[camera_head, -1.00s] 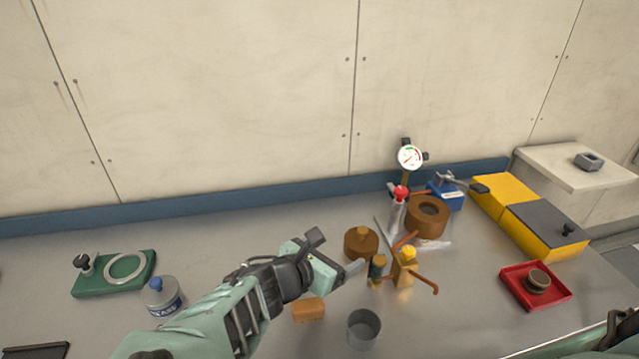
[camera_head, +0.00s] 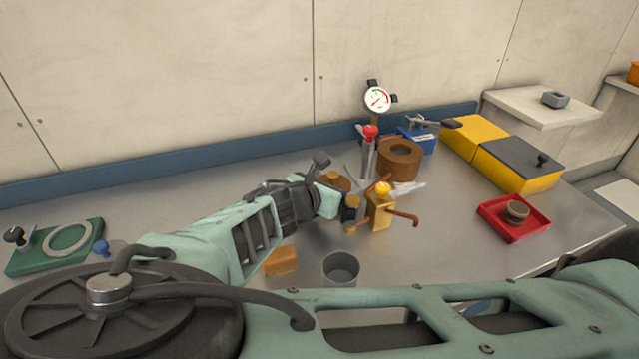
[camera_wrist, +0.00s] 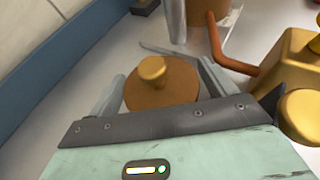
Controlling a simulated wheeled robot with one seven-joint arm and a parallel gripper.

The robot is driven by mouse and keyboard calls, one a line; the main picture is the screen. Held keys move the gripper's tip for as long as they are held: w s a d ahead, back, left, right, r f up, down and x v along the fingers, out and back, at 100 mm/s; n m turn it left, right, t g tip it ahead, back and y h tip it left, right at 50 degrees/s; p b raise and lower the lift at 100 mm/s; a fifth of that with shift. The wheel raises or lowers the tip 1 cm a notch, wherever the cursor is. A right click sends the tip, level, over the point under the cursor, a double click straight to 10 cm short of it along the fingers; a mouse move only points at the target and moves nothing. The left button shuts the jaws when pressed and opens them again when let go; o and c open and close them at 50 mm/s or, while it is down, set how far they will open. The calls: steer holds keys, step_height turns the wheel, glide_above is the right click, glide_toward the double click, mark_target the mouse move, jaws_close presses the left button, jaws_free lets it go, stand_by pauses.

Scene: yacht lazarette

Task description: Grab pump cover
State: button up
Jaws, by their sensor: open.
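The pump cover, a round brown disc with a brass knob, lies on the metal bench; I take it to be this piece. It shows in the wrist view (camera_wrist: 165,88) and, partly hidden behind my gripper, in the head view (camera_head: 337,179). My gripper (camera_wrist: 162,86) is open, with one grey finger on each side of the disc. I cannot tell whether the fingers touch it. In the head view my gripper (camera_head: 338,196) is low over the bench beside the cover.
A brass pump body (camera_head: 379,209) with copper pipes stands close on the right. Behind are a brown ring (camera_head: 400,160) and a red-topped tool (camera_head: 369,150). A grey cup (camera_head: 341,268) and orange block (camera_head: 281,261) are in front. A red tray (camera_head: 513,219) lies right.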

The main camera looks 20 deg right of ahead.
steer(key=shift+d, duration=0.1)
steer(key=c, duration=0.9)
